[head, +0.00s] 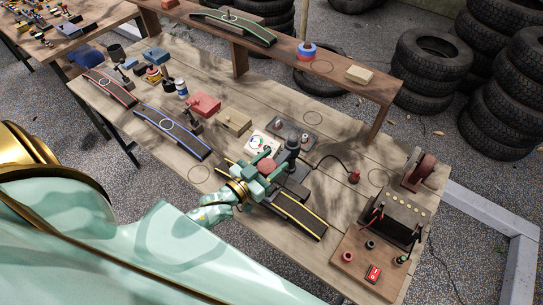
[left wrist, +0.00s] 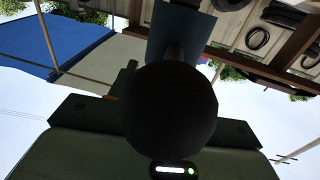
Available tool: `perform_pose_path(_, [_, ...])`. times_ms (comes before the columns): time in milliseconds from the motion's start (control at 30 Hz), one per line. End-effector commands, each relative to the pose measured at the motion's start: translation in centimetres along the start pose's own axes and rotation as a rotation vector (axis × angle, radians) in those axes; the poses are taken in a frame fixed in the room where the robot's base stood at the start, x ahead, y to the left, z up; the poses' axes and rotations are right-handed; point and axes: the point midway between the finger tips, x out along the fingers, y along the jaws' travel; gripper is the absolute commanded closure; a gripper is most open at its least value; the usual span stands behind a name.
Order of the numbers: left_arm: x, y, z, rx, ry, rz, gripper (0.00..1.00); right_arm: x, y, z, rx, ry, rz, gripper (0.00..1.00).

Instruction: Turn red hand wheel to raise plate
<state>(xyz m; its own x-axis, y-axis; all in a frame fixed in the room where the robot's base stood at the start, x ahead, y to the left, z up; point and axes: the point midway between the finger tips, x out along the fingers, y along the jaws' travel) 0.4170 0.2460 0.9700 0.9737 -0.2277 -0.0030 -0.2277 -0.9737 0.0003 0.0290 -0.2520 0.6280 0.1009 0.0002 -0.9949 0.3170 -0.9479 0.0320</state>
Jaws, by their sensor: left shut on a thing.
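My left gripper (head: 264,176) reaches over the wooden bench from the lower left in the head view. Its green fingers are shut around the reddish hand wheel (head: 267,166), of which only a small part shows between them. A dark upright post (head: 292,146) stands just behind the wheel, over a dark base. The plate cannot be told apart with certainty beneath my gripper. In the left wrist view, a large dark round shape (left wrist: 170,110) fills the middle and hides the fingertips. My right gripper is not in view.
A black ramp with yellow edges (head: 300,214) lies just in front of my gripper. A raised shelf (head: 340,73) runs along the back.

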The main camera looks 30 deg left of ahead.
Motion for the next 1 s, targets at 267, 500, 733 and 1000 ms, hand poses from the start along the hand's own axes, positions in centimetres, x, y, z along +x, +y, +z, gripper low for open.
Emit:
perform_pose_path(267, [-0.02,-0.18,-0.07,-0.005,0.002,-0.160,0.74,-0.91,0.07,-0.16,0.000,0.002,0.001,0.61])
perform_pose_path(500, [-0.02,-0.39,-0.07,-0.002,0.003,-0.224,0.74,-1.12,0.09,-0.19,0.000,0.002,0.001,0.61])
perform_pose_path(733, [0.01,-0.40,-0.07,0.000,0.004,-0.238,0.74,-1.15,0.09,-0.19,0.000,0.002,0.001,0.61])
perform_pose_path(1000, [0.02,-0.42,-0.11,0.000,0.005,-0.237,0.48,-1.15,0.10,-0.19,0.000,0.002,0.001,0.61])
